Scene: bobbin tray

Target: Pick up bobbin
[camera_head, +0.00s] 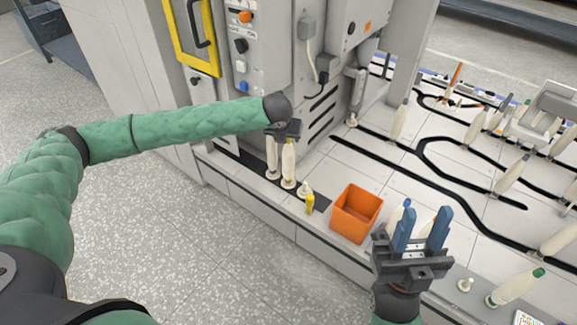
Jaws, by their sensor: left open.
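Two cream bobbins, a left one (272,158) and a right one (289,168), stand upright side by side on a dark strip at the machine's foot. My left gripper (284,136) is open, directly above them at their tops. Its fingers are mostly hidden, and I cannot tell whether they touch a bobbin. My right gripper (422,226) is open, its two blue fingers pointing up and apart. A cream bobbin (394,219) shows partly behind its left finger; contact cannot be told.
An orange open box (357,213) stands between the grippers. A small yellow piece (310,204) and an empty peg (304,188) are left of it. The grey machine (268,60) rises behind my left gripper. More bobbins (509,176) stand along black tracks on the right.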

